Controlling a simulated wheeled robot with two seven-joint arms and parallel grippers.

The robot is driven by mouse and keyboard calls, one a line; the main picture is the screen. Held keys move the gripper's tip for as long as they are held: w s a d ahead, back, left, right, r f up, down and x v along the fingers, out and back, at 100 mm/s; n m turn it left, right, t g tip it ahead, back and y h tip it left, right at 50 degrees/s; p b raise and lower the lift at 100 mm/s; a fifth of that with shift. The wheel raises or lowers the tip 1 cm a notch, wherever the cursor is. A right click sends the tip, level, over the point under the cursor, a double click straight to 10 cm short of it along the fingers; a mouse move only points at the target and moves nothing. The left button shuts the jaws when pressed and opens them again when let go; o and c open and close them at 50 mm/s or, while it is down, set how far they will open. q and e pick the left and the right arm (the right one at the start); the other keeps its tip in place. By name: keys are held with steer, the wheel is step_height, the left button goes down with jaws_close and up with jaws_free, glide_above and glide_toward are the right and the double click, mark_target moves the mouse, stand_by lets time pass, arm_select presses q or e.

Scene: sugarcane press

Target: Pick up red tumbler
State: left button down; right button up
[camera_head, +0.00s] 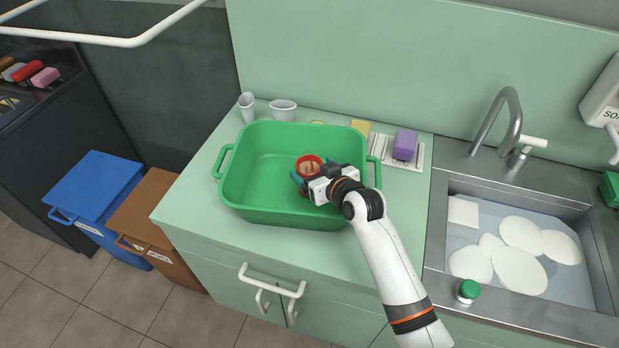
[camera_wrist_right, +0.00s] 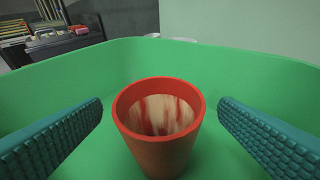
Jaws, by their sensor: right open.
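The red tumbler (camera_head: 308,162) stands upright inside the green basin (camera_head: 245,196), toward the basin's right side. In the right wrist view the tumbler (camera_wrist_right: 158,135) is in the middle, with a pale, red-streaked inside. My right gripper (camera_head: 305,180) reaches into the basin from the right. In the wrist view its two teal fingers (camera_wrist_right: 158,128) are open, one on each side of the tumbler, with a gap on both sides. The gripper body hides the tumbler's lower part in the head view. My left gripper is not in view.
The basin walls (camera_wrist_right: 250,65) surround the tumbler. White cups (camera_head: 283,109) stand behind the basin. A purple sponge (camera_head: 405,144) sits on a rack at the back right. A sink (camera_head: 520,245) with white plates is at the right. The counter in front is clear.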

mark_target(303, 162)
steer(key=x, duration=0.3)
steer(key=shift+w+a, duration=0.1)
steer(key=shift+w, duration=0.05)
steer(key=c, duration=1)
